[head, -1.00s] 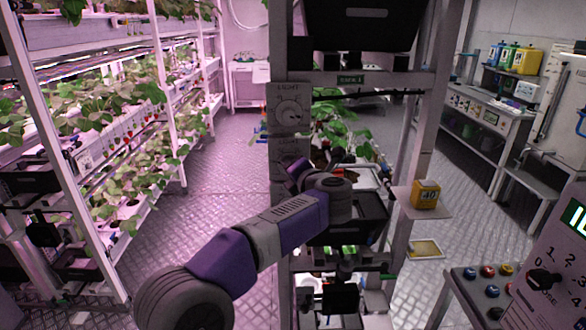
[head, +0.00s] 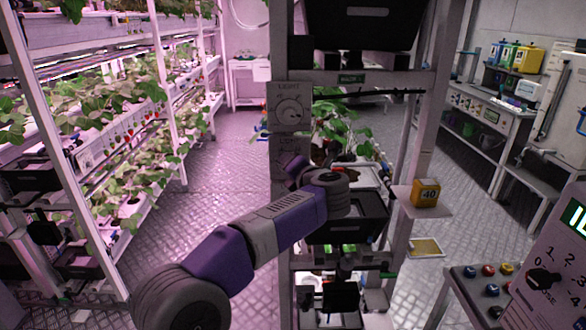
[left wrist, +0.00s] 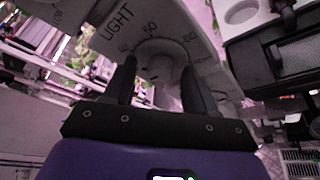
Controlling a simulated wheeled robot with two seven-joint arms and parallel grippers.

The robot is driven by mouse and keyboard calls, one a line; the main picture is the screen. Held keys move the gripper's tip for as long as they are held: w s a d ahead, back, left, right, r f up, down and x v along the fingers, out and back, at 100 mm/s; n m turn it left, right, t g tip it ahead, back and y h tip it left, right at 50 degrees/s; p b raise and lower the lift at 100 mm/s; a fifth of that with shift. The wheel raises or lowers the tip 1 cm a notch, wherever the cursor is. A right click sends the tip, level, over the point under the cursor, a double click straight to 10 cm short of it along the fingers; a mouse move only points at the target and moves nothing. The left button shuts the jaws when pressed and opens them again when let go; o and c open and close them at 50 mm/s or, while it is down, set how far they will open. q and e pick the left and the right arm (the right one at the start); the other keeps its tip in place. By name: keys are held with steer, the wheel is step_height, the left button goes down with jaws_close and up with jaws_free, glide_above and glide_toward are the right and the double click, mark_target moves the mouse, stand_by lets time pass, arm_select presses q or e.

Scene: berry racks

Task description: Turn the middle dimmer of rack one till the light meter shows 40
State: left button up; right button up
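Rack one stands in the middle of the head view, with grey dimmer plates on its left post. The upper dimmer (head: 290,113) shows fully. In the left wrist view a pale round dimmer knob (left wrist: 160,55) under the word LIGHT sits between the two black fingers of my left gripper (left wrist: 160,75). The fingers stand apart, one on each side; no firm contact shows. The yellow light meter (head: 426,193) on a small shelf reads 40. My right gripper is not in view.
Plants and dark trays (head: 350,222) fill the rack behind my arm. A control panel with a black knob (head: 543,279) and a console with coloured buttons (head: 487,270) stand at the lower right. Berry shelves (head: 110,130) line the left. Floor between is free.

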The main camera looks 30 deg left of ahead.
arm_select(q)
steer(key=v, duration=0.7)
steer(key=shift+s+d+p, duration=0.15)
steer(key=shift+d+p, duration=0.1)
steer(key=shift+p, duration=0.2)
